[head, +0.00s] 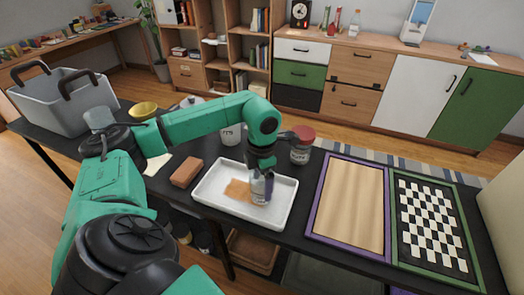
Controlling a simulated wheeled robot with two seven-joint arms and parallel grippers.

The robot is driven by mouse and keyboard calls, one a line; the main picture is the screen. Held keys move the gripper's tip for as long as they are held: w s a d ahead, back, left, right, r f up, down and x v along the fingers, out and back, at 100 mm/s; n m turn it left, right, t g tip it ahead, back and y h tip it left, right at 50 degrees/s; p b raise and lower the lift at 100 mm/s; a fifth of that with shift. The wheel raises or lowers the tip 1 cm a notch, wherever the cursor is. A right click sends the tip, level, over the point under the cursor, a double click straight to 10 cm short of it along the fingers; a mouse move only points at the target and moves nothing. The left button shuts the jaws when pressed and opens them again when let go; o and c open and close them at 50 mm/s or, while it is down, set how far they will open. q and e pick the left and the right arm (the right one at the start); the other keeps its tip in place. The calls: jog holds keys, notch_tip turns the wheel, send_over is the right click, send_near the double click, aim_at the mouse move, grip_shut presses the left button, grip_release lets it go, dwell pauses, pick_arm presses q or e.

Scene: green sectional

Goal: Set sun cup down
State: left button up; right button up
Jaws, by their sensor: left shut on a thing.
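My left gripper (262,174) reaches in from the left, points down and is shut on a small pale cup (259,194). The gripper hides the cup's upper part, and a sun picture on it cannot be made out. The cup is upright over the right half of a white tray (210,203). I cannot tell whether its base touches the tray floor. An orange-brown flat patch (237,189) lies in the tray, just left of the cup. My right gripper is not in view.
A jar with a red lid (302,146) and a whitish cup (231,135) stand behind the tray. A brown block (186,172) lies left of it. A purple-framed board (348,205) and a checkered board (430,224) lie to the right. A grey bin (63,108) stands far left.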

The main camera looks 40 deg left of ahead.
pick_arm(q)
jog(key=shift+f, duration=0.1)
jog(key=o, duration=1.2)
jog(key=shift+r, duration=0.25)
notch_tip(320, 180, up, 12)
